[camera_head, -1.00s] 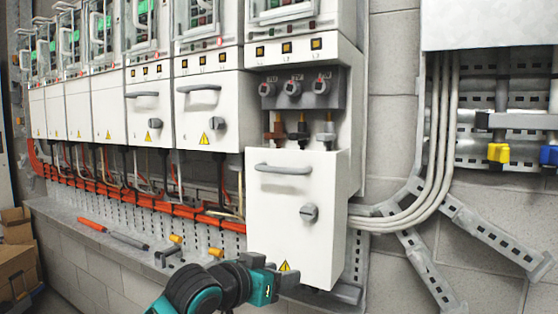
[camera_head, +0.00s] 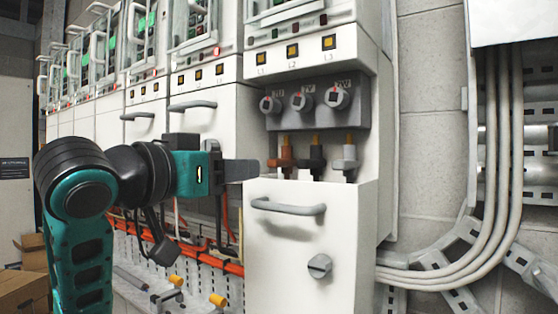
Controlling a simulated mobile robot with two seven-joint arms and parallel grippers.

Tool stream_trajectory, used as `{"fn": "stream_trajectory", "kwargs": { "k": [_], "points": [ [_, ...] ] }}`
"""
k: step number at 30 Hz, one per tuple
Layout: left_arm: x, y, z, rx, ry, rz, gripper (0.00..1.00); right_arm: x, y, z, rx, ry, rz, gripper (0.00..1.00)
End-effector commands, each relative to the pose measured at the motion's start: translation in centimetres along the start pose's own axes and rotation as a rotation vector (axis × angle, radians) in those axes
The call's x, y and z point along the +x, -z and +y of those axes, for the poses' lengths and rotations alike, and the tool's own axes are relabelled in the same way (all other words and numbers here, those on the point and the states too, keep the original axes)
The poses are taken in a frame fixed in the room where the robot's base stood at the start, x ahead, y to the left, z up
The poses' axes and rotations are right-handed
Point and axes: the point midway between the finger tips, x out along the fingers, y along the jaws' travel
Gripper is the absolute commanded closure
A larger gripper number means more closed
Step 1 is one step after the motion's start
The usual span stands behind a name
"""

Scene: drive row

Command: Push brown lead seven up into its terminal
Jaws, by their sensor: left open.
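The brown lead (camera_head: 287,161) hangs upright in the open compartment of the nearest drive unit, leftmost of three, with its copper tip below the terminal block (camera_head: 318,104). The left round terminal (camera_head: 270,105) is above it. The black lead (camera_head: 317,160) and grey lead (camera_head: 349,160) hang beside it to the right. My left gripper (camera_head: 242,171) is at lead height, left of the brown lead, fingers pointing right at it. A small gap seems to show between them. It holds nothing that I can see. My right gripper is out of view.
The unit's white front cover (camera_head: 309,255) with its grey handle (camera_head: 288,206) stands just below the leads. The neighbouring drive's cover (camera_head: 205,126) is behind my left gripper. Thick grey cables (camera_head: 490,150) run down at the right.

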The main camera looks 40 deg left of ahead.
Motion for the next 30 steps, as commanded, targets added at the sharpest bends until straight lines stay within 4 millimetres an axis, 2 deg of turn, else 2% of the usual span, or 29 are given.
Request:
{"fn": "stream_trajectory", "kwargs": {
  "k": [1, 5, 9, 15, 21, 30],
  "points": [
    [0.8, 0.4, 0.1, -0.004, -0.003, -0.008, 0.51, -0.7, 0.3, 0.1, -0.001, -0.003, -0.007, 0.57],
    [3.6, 0.3, 0.1, -0.004, -0.002, -0.010, 0.51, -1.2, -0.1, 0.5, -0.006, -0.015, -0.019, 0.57],
    [6.6, 0.0, 0.0, -0.002, 0.000, -0.005, 0.51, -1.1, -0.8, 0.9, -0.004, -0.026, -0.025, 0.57],
    [9.7, 0.0, 0.0, -0.002, 0.001, -0.003, 0.51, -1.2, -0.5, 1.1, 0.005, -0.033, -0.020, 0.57],
    [11.1, 0.0, 0.0, 0.000, 0.001, -0.001, 0.51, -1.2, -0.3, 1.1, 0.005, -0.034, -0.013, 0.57],
    [11.2, 0.0, 0.0, 0.000, 0.001, -0.001, 0.53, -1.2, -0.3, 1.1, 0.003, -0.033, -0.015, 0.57]
  ]
}}
